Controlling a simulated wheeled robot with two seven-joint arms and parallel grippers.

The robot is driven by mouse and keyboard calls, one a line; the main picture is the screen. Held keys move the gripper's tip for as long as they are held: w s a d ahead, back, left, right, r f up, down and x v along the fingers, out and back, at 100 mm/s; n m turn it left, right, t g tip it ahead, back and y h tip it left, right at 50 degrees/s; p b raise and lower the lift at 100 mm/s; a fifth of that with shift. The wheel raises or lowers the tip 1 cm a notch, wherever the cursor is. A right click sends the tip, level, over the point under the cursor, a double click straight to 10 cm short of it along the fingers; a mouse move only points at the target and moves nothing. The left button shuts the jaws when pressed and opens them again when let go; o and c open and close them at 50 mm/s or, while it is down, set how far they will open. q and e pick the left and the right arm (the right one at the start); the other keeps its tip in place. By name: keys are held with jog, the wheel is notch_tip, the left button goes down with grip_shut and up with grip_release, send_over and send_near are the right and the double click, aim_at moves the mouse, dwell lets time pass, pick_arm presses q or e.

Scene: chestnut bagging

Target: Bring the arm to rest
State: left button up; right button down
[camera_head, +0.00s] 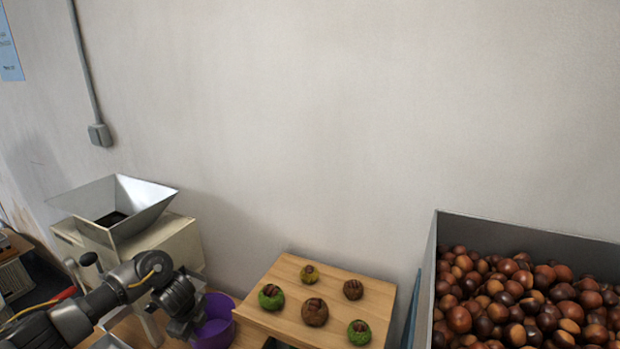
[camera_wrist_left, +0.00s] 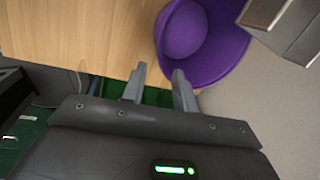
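My left arm (camera_head: 125,285) comes in from the left in the head view. Its gripper (camera_head: 187,322) hangs beside a purple bowl (camera_head: 217,328), overlapping its left side in the picture. In the left wrist view the two fingers of my left gripper (camera_wrist_left: 159,80) are apart with nothing between them. The purple bowl also shows there (camera_wrist_left: 232,45), just beyond the right finger; I cannot tell whether they touch. My right gripper is in neither view.
A machine with a metal hopper (camera_head: 150,205) stands behind my left arm. A wooden board (camera_head: 270,318) carries several green and brown chestnut-like pieces. A grey bin (camera_head: 430,270) full of chestnuts stands at the right. A plain wall (camera_head: 330,120) closes the back.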

pick_arm(q)
jog(key=s+d+f+n+t+h, duration=0.1)
jog(key=s+d+f, duration=0.15)
jog(key=d, duration=0.45)
jog(key=s+d+f+n+t+h, duration=0.1)
jog(key=s+d, duration=0.2)
jog(key=d, duration=0.3)
jog(key=s+d+f+n+t+h, duration=0.1)
jog(key=s+d+f, duration=0.15)
jog(key=d, duration=0.45)
jog(key=s+a+r+n+g+y, duration=0.1)
jog(key=s+a+n, duration=0.3)
jog(key=s, duration=0.5)
jog(key=s+a+r+n+y, duration=0.1)
jog(key=s+a+n, duration=0.1)
jog(key=s+n, duration=0.55)
jog(key=s+a+r+n+g, duration=0.1)
jog(key=s+a+n, duration=0.2)
jog(key=s, duration=0.8)
notch_tip(320, 180, down, 27)
jog(key=g+b, duration=0.1)
jog(key=b, duration=0.2)
jog(key=s+a+f+g+b, duration=0.1)
jog(key=s+a+f, duration=0.2)
jog(key=s+f, duration=1.4)
notch_tip(320, 180, down, 3)
jog(key=shift+s+r+g+y+b, duration=0.1)
jog(key=shift+s+g+y+b, duration=0.1)
jog(key=shift+g+y+b, duration=0.15)
